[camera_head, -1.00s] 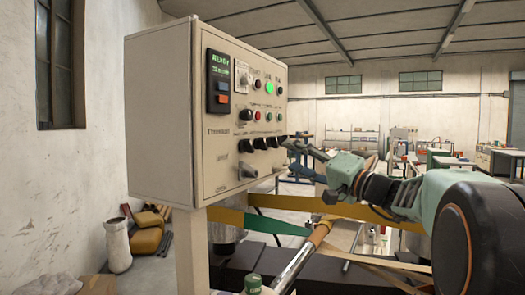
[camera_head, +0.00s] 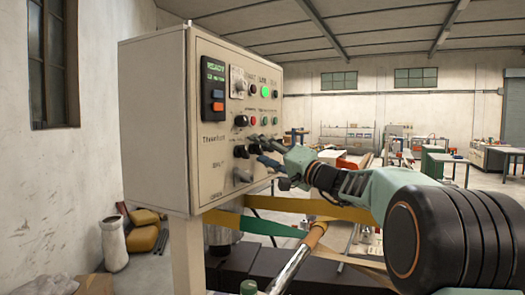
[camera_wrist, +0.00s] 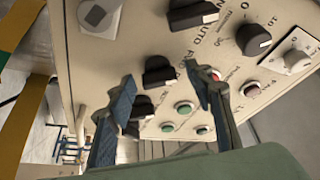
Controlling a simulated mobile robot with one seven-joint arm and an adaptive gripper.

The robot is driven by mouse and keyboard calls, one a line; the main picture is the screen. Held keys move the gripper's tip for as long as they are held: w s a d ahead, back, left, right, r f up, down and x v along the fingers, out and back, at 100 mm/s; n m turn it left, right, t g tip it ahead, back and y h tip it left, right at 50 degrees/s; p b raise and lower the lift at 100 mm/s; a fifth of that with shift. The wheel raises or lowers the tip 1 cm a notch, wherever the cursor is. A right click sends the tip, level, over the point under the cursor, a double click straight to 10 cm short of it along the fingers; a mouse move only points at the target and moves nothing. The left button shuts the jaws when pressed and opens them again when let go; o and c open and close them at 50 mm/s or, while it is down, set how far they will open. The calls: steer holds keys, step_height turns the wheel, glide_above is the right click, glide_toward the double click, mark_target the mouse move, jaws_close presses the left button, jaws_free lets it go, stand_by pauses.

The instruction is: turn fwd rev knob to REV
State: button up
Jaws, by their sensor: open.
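The control panel (camera_head: 215,130) is a beige box with a display, buttons and a row of black knobs. My gripper (camera_head: 257,150) is open at the panel's lower right, overlapping the knob row in the head view. In the wrist view, my gripper's blue-padded fingers (camera_wrist: 160,95) stand apart. A black knob (camera_wrist: 158,72) shows between them, and another black knob (camera_wrist: 142,106) lies close to the left finger. Contact with a knob cannot be told.
Other black knobs (camera_wrist: 193,15) and (camera_wrist: 253,41), green buttons (camera_wrist: 184,107) and a red button (camera_wrist: 250,89) sit close by on the panel. A grey switch (camera_head: 243,176) juts out lower down. Yellow and green belts (camera_head: 270,224) run below the panel.

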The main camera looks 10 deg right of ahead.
steer(key=c, duration=1.2)
steer(key=shift+o, duration=0.2)
steer(key=shift+m+h, duration=0.3)
steer(key=shift+m, duration=0.1)
steer(key=m, duration=0.1)
steer(key=m+h+p, duration=0.1)
steer(key=m, duration=0.1)
steer(key=shift+r+g+p, duration=0.25)
steer(key=shift+g+p, duration=0.05)
steer(key=m+g+p, duration=0.1)
steer(key=m+p, duration=0.3)
steer(key=p, duration=0.2)
steer(key=m+g+h+p, duration=0.1)
steer(key=m+g+p, duration=0.1)
steer(key=m+p, duration=0.3)
steer(key=shift+r+p, duration=0.2)
steer(key=shift+p, duration=1.05)
steer(key=shift+f+g, duration=0.15)
steer(key=shift+g, duration=0.25)
